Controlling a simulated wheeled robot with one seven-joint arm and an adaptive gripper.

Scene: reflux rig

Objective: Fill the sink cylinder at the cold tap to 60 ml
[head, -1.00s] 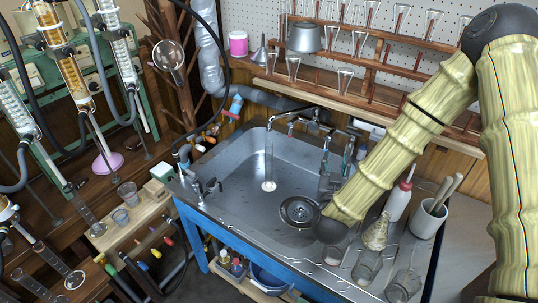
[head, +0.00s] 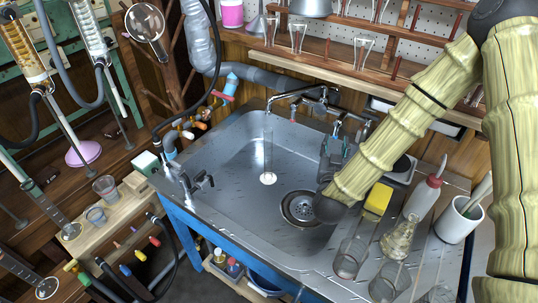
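The clear, slim sink cylinder (head: 268,152) stands upright in the steel sink on a pale round base. Its top is just under the end of the tap spout (head: 292,96). I cannot make out its marks, a water level or a stream. The tap body (head: 321,93) is at the sink's back edge. My gripper (head: 336,146) is over the right side of the sink, right of the cylinder and apart from it, near the tap's right-hand parts. My arm hides part of it, and its fingers are too small to tell open from shut.
The drain (head: 299,208) lies right of the cylinder. On the right ledge are a yellow sponge (head: 377,199), a wash bottle (head: 424,196), a white pot (head: 458,219) and glassware. A second tap (head: 196,184) is at the sink's left edge. Glass shelves (head: 390,50) stand behind.

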